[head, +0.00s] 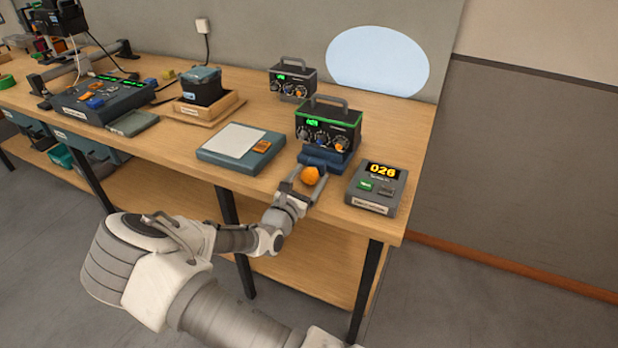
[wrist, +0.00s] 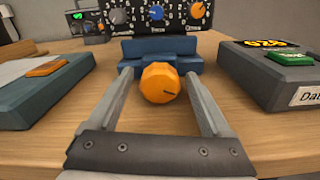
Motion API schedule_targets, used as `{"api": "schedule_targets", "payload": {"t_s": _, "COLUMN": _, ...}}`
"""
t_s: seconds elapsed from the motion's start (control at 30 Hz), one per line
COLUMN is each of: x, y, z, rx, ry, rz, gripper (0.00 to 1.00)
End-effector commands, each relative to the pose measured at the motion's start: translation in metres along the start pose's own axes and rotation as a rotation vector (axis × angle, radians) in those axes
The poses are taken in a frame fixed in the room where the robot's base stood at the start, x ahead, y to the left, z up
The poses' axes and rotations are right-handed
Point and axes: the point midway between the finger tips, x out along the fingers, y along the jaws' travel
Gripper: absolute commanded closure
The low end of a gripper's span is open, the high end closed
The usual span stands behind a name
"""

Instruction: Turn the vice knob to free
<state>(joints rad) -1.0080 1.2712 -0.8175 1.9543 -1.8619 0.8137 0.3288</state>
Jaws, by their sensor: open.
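The orange vice knob (head: 310,175) is on the front of the blue vice (head: 326,159), near the table's front edge. In the wrist view the knob (wrist: 159,83) is faceted, with a dark pointer line toward its right side. My gripper (head: 307,186) is open, with one finger on each side of the knob. In the wrist view my gripper (wrist: 166,80) shows small gaps between the fingers and the knob. The blue vice jaws (wrist: 160,50) are behind the knob, with a black dial box (head: 328,130) at them. No free marking is legible.
A grey device reading 026 (head: 377,188) stands close on the right, with a green button. A blue-grey box (head: 240,149) with a white sheet and an orange pad is on the left. Another dial box (head: 292,82) stands behind. The table front edge is close.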

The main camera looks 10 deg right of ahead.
Motion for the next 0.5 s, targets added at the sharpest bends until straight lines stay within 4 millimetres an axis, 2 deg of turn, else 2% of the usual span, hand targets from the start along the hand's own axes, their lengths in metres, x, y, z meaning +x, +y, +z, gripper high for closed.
{"api": "schedule_targets", "payload": {"t_s": 0.17, "x": 0.0001, "y": -0.0001, "z": 0.0001, "rx": 0.000, "ry": 0.000, "rz": 0.000, "gripper": 0.17}}
{"api": "schedule_targets", "payload": {"t_s": 0.2, "x": 0.0000, "y": -0.0001, "z": 0.0001, "rx": 0.000, "ry": 0.000, "rz": 0.000, "gripper": 0.21}}
{"api": "schedule_targets", "payload": {"t_s": 0.5, "x": -0.0002, "y": -0.0001, "z": 0.0001, "rx": 0.000, "ry": -0.001, "rz": 0.000, "gripper": 0.75}}
